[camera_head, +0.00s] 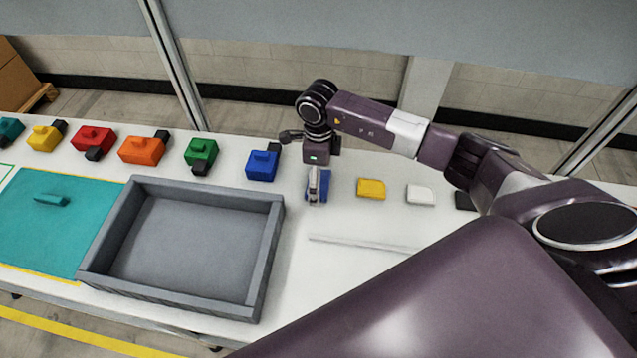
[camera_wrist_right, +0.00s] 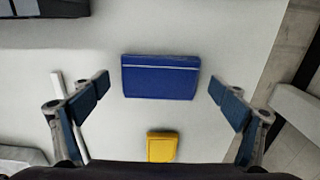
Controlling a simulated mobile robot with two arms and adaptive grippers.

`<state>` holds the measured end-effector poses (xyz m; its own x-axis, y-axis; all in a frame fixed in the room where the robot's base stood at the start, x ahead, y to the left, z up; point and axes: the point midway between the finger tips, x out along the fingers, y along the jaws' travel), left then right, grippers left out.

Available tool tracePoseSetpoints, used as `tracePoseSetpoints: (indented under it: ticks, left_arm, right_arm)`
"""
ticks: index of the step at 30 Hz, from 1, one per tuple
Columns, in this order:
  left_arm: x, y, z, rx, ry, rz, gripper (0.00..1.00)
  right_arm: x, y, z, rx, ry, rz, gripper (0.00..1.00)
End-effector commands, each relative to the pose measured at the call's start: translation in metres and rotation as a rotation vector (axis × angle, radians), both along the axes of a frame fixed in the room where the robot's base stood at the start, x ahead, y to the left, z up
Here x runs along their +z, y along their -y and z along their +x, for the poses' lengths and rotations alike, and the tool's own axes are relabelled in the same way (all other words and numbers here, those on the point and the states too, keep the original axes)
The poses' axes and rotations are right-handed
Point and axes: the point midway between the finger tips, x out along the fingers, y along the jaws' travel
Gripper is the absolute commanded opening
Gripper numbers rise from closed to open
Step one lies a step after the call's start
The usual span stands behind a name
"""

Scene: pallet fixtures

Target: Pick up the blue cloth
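The blue cloth (camera_head: 325,187) is a small flat folded rectangle on the white table, partly hidden by my right gripper (camera_head: 318,188) in the head view. In the right wrist view the blue cloth (camera_wrist_right: 160,77) lies flat with a pale stripe near one edge. My right gripper's two fingers (camera_wrist_right: 159,88) are wide apart, one on each side of the cloth, with clear gaps. The gripper is open and empty, above the cloth; its exact height is hard to tell. My left gripper is not in view.
A yellow cloth (camera_head: 371,188) and a white cloth (camera_head: 419,195) lie to the right. A blue block-like fixture (camera_head: 262,165) stands close on the left, with several coloured ones beyond. A grey tray (camera_head: 270,250) sits front left, beside a teal mat (camera_head: 50,235). A white strip (camera_head: 365,243) lies in front.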

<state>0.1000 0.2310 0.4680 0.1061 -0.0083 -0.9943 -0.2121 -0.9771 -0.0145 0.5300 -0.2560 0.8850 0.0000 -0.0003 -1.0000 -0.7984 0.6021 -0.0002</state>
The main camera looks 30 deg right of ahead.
Motion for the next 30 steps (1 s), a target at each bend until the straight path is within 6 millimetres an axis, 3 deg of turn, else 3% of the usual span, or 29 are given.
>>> tracePoseSetpoints:
  ticks: [2,10,23,30]
  left_arm:
    - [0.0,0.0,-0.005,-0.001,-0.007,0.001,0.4]
    - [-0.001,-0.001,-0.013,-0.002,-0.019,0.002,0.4]
    - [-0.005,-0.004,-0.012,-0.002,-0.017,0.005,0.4]
    - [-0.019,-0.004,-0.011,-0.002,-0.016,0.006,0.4]
  right_arm:
    - [0.0,0.0,0.0,0.0,0.0,0.0,0.8]
    - [0.001,0.0,0.0,0.0,0.0,0.0,0.5]
    - [0.011,0.0,0.002,0.0,0.003,0.001,0.49]
    - [0.053,0.0,0.003,0.002,0.008,0.001,0.49]
